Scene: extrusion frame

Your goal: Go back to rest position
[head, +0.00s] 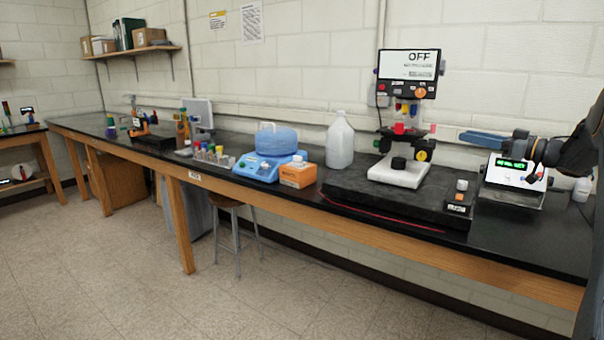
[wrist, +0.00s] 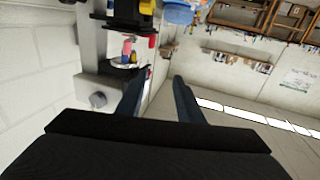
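My gripper (head: 466,136) is at the right of the head view, at the end of my dark arm, with its blue-grey fingers pointing left above the bench. In the wrist view my gripper (wrist: 157,80) shows two dark fingers standing apart, with nothing between them. The fingers are to the right of the microscope-like device (head: 405,110) and appear clear of it. That device also shows in the wrist view (wrist: 118,10), at the upper left.
A small instrument with a green display (head: 512,170) stands on the bench below my gripper. The black bench (head: 330,192) runs along the wall, with a white jug (head: 340,143), an orange box (head: 298,175) and a blue-based device (head: 262,165). The floor (head: 130,270) in front is clear.

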